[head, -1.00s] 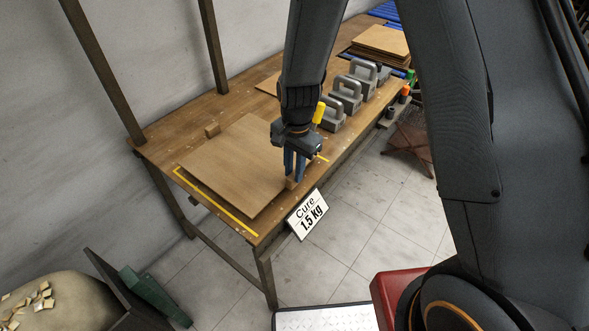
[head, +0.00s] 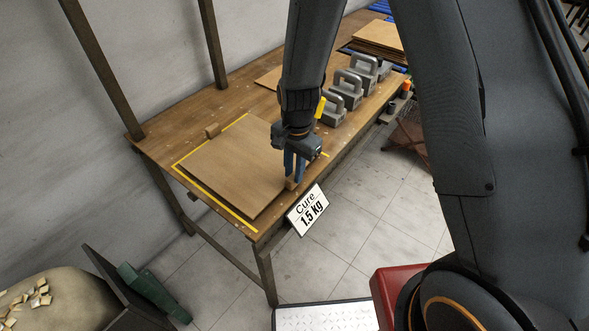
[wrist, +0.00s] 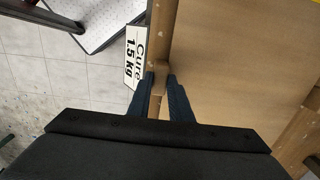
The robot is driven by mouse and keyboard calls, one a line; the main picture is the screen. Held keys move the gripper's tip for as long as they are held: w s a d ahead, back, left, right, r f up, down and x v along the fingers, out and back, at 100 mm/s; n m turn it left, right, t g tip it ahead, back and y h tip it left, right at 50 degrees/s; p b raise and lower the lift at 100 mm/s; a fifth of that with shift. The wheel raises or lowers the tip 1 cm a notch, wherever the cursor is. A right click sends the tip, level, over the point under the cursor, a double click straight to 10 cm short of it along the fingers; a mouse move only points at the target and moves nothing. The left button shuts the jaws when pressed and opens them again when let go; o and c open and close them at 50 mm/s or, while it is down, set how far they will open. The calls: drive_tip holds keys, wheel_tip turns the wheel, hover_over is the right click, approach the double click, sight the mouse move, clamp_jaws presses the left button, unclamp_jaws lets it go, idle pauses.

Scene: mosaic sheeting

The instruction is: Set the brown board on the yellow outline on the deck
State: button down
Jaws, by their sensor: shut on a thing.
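The brown board (head: 232,168) lies flat at the near end of the wooden deck (head: 240,88). The yellow outline (head: 215,206) shows along its left and far edges, with a short piece at the right by my gripper; the rest is hidden. My gripper (head: 294,181) points down at the board's right edge, shut on a small tan block there, the board's grip. The wrist view shows the fingers (wrist: 159,84) on either side of this block, with the board (wrist: 225,70) to the right. I cannot tell whether the board touches the deck.
A small wooden block (head: 212,131) sits just beyond the far outline. Grey handled weights (head: 347,88) stand farther along the deck, with stacked boards (head: 378,38) behind. A "Cure 1.5 kg" sign (head: 307,209) hangs at the deck's front edge. Posts (head: 104,65) rise at the back.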

drive_tip(key=shift+f, duration=0.8)
idle(0.5)
drive_tip(key=c, duration=1.5)
unclamp_jaws()
drive_tip(key=shift+c, duration=0.2)
drive_tip(key=shift+b, duration=0.3)
drive_tip(key=shift+d+r+b, duration=0.15)
drive_tip(key=shift+r+b, duration=0.75)
drive_tip(key=shift+r, duration=3)
drive_tip(key=s+d+r+n+b, duration=0.1)
drive_tip(key=s+d+r+n, duration=0.2)
drive_tip(key=d, duration=0.4)
drive_tip(key=s+d+r+n+t+b, duration=0.1)
drive_tip(key=s+d+r+n, duration=0.3)
drive_tip(key=s+d, duration=0.3)
drive_tip(key=shift+s+d+n+t, duration=0.35)
drive_tip(key=shift+d+n, duration=0.25)
drive_tip(key=shift+n, duration=0.1)
